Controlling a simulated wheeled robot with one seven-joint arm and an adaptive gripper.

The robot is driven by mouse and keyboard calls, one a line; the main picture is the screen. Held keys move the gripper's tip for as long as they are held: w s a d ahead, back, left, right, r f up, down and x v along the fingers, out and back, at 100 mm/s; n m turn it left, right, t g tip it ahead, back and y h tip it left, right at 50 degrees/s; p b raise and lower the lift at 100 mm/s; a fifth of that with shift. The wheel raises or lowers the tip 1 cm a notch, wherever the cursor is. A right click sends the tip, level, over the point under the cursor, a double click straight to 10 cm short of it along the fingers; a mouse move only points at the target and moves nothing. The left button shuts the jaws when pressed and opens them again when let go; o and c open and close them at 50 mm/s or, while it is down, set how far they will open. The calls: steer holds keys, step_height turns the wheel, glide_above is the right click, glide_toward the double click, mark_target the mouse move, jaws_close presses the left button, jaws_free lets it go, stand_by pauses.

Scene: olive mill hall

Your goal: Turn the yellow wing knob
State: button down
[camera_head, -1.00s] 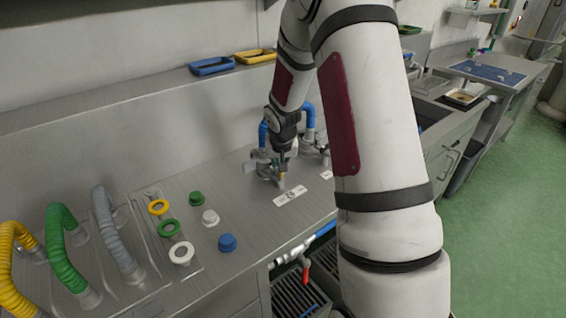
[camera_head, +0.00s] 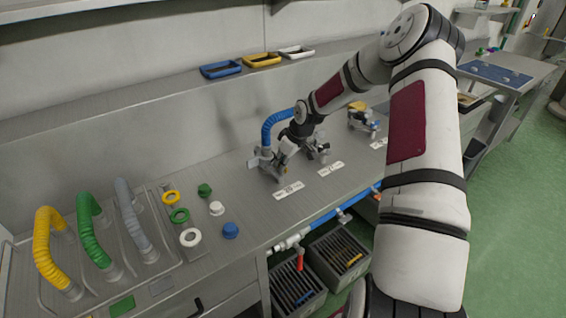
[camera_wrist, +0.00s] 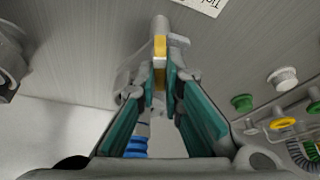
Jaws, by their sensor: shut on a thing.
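The yellow wing knob (camera_wrist: 160,48) shows as a narrow yellow piece on a grey metal fitting in the wrist view. My gripper (camera_wrist: 160,86) has its teal-padded fingers on either side of the knob and is shut on it. In the head view, my gripper (camera_head: 285,155) leans in from the upper right at the leftmost valve fitting (camera_head: 265,163), which has a blue hose (camera_head: 277,124). The fingers largely hide the knob there.
Two more valve fittings stand to the right, one with a yellow part (camera_head: 357,105). Labels (camera_head: 289,190) lie in front. Coloured caps and rings (camera_head: 180,215) and ribbed hoses (camera_head: 48,250) are at left. Trays (camera_head: 221,70) sit on the ledge. Crates (camera_head: 299,290) stand below.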

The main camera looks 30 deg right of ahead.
steer(key=n, duration=0.2)
steer(key=n+y+b, duration=0.1)
steer(key=shift+w+d+f+n+g, duration=0.1)
steer(key=shift+w+d+n+g, duration=0.05)
steer(key=shift+n+g, duration=0.25)
steer(key=n+g+y+b, duration=0.1)
steer(key=n, duration=0.2)
steer(key=shift+w+n, duration=0.1)
steer(key=shift+n, duration=0.2)
steer(key=n+g+b, duration=0.1)
steer(key=n+b, duration=0.1)
steer(key=n, duration=0.1)
steer(key=shift+d+n, duration=0.1)
steer(key=shift+n, duration=0.2)
steer(key=shift+n+g+y+b, duration=0.3)
steer(key=shift+n+g+b, duration=0.4)
steer(key=shift+n+b, duration=0.55)
steer(key=shift+n, duration=0.35)
steer(key=c, duration=1.7)
jaws_free()
